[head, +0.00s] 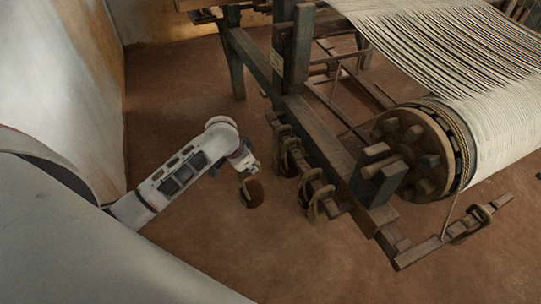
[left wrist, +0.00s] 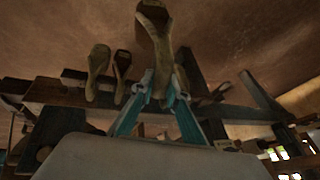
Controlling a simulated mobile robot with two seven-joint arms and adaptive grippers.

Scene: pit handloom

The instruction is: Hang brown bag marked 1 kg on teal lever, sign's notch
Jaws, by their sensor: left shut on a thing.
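My left gripper (head: 249,168) is shut on the strap of a brown bag (head: 252,193), which hangs below it above the floor, apart from the loom. In the left wrist view, which looks upside down, the fingers (left wrist: 162,98) pinch the pale strap, and the held bag (left wrist: 153,12) is at the top edge. No weight mark is readable on it. My right gripper is not in view.
Several strapped bags (head: 289,160) hang along the loom's side beam, just right of my gripper. A lever (head: 417,252) with notched wood and rope sticks out at lower right, beside the large warp roller (head: 433,160). The floor (head: 270,245) below is clear.

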